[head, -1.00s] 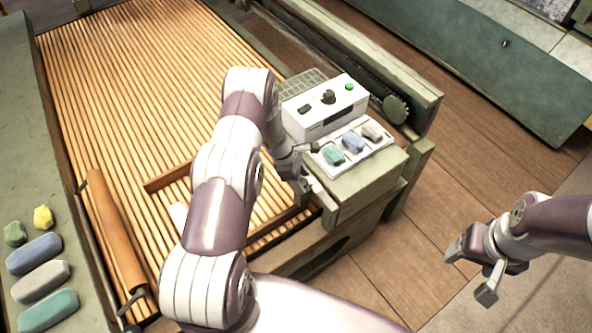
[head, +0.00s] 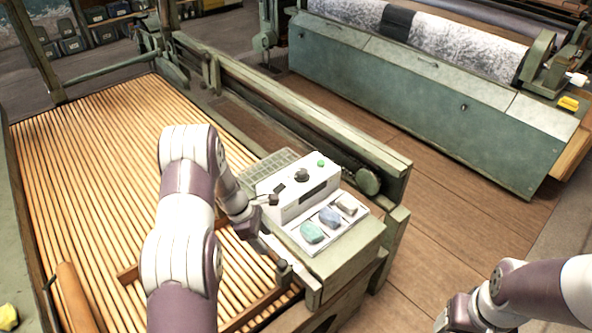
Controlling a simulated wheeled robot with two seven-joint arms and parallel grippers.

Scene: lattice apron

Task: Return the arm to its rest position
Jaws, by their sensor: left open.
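My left arm reaches in from the bottom left of the head view over the slatted bed. My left gripper (head: 277,233) is open and empty, its fingers spread beside the left edge of a white tray (head: 302,248). A teal block (head: 312,232), a blue block (head: 329,216) and a grey block (head: 346,204) sit in a row on the tray. My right gripper (head: 456,317) is at the bottom edge, cut off, with its fingertips out of frame.
A white control box (head: 310,196) with a black knob and a green button stands behind the tray. The slatted bed (head: 90,170) carries an orange roller (head: 75,296) at the lower left. A green machine (head: 420,95) stands at the back right, with bare wooden floor (head: 440,205) before it.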

